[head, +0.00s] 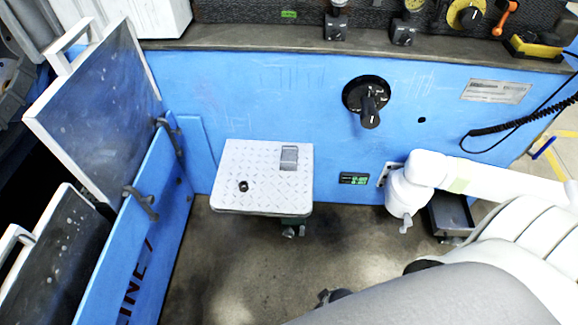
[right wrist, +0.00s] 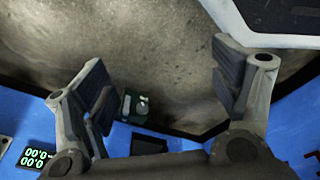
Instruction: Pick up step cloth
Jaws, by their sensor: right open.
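The step (head: 262,205), a pale diamond-plate platform, stands out from the blue machine front in the head view. A small grey folded item (head: 289,158), perhaps the step cloth, lies at its back right; I cannot tell for sure that it is cloth. My right gripper (right wrist: 163,65) is open and empty in the right wrist view, its fingers spread over the floor. The grey item is not visible in that view. My left gripper is not in view.
A small dark nut-like part (head: 244,186) lies on the step's left. A black handle (head: 370,105) juts from the blue front (head: 300,90). A green-digit display (head: 354,179) sits right of the step. Open panels (head: 95,110) stand at left. The floor (head: 240,265) ahead is clear.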

